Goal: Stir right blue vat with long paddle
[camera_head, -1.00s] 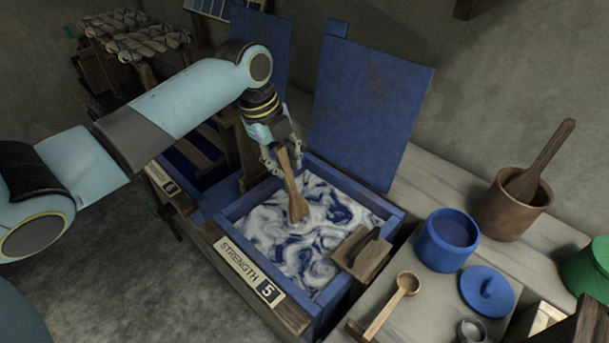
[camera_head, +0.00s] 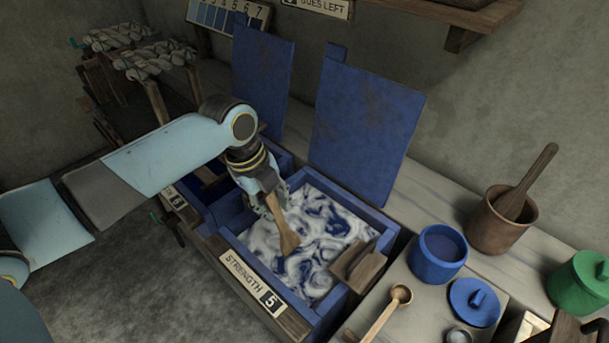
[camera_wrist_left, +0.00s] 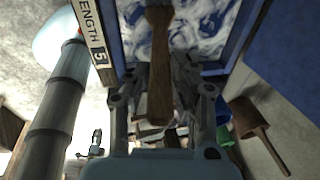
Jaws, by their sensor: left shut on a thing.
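The right blue vat (camera_head: 232,236) stands open, with a "STRENGTH 5" label on its front and swirled blue and white liquid (camera_head: 325,222) inside. My left gripper (camera_head: 270,202) is shut on the wooden paddle (camera_head: 284,228) above the vat's left part. The paddle slants down to the right, and its wide end meets the liquid's surface; how deep it goes I cannot tell. In the left wrist view the paddle (camera_wrist_left: 160,65) runs between the fingers toward the liquid. My right gripper is not in view.
A raised blue lid (camera_head: 365,120) stands behind the vat. A wooden piece (camera_head: 358,265) sits on its right rim. To the right are a blue pot (camera_head: 437,255), its lid (camera_head: 474,302), a wooden spoon (camera_head: 385,315), a brown pot (camera_head: 500,225) and a green pot (camera_head: 580,285).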

